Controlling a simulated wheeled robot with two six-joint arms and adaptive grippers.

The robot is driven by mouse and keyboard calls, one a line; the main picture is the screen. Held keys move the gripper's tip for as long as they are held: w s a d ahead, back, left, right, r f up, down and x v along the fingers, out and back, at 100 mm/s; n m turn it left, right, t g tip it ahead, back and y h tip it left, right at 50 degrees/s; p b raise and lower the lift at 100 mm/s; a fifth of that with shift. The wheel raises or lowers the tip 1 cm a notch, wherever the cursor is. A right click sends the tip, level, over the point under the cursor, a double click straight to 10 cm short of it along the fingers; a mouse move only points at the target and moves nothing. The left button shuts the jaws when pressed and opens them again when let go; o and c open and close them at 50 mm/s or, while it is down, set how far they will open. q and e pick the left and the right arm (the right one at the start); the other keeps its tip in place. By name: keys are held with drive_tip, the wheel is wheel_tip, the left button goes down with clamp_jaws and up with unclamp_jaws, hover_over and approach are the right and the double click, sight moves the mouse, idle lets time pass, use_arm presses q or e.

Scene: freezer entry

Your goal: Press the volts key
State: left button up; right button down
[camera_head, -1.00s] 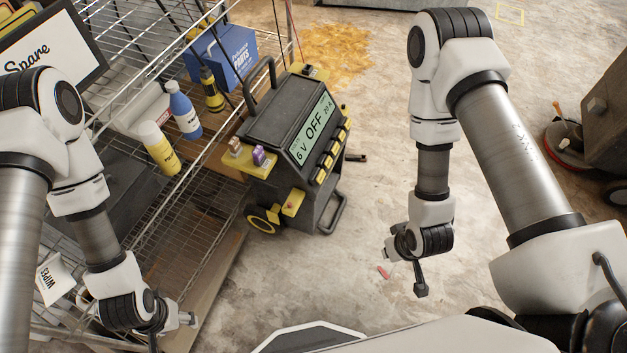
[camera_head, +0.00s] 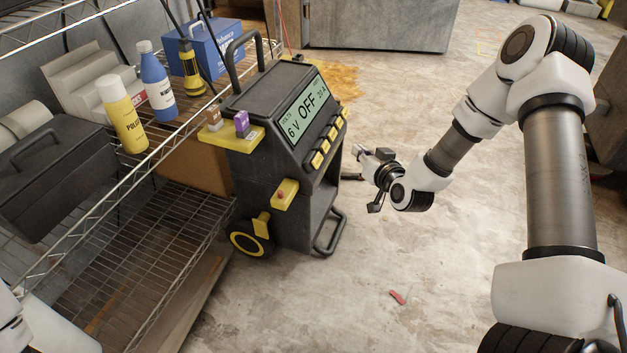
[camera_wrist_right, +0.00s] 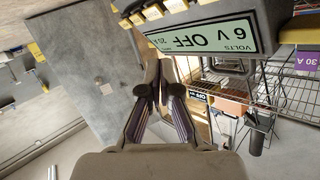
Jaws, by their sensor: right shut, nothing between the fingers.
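A dark charger (camera_head: 265,110) stands beside the shelf. Its green display (camera_head: 307,107) reads "6 V OFF 20 A", with a small "VOLTS" label above the 6 V end. A row of yellow keys (camera_head: 325,147) runs along the edge below the display; their lettering is too small to read. The nearest key (camera_head: 317,159) lies at the 6 V end. My right gripper (camera_head: 362,155) is shut and empty, to the right of the keys and apart from them. The right wrist view shows its fingers (camera_wrist_right: 159,92), with the display (camera_wrist_right: 200,38) upside down beyond them. My left gripper is out of view.
A wire shelf (camera_head: 130,215) on the left holds a yellow bottle (camera_head: 124,125), a blue bottle (camera_head: 157,85) and a blue box (camera_head: 217,52). Yellow brackets with terminals stick out of the charger's near side. Open concrete floor lies right of it; a small red piece (camera_head: 397,297) lies there.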

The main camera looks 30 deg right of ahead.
sight(317, 160)
drive_tip(key=shift+a+r, duration=0.1)
drive_tip(key=shift+r, duration=0.1)
drive_tip(key=shift+f, duration=0.1)
drive_tip(key=w+a+f+b, duration=0.4)
drive_tip(key=w+b, duration=0.1)
drive_tip(key=b, duration=0.2)
drive_tip(key=shift+w+a+f+b, duration=0.3)
drive_tip(key=shift+w+a, duration=0.05)
drive_tip(key=shift+a, duration=0.05)
idle(1.2)
drive_tip(key=shift+w+a+f, duration=0.2)
drive_tip(key=shift+w+a, duration=0.05)
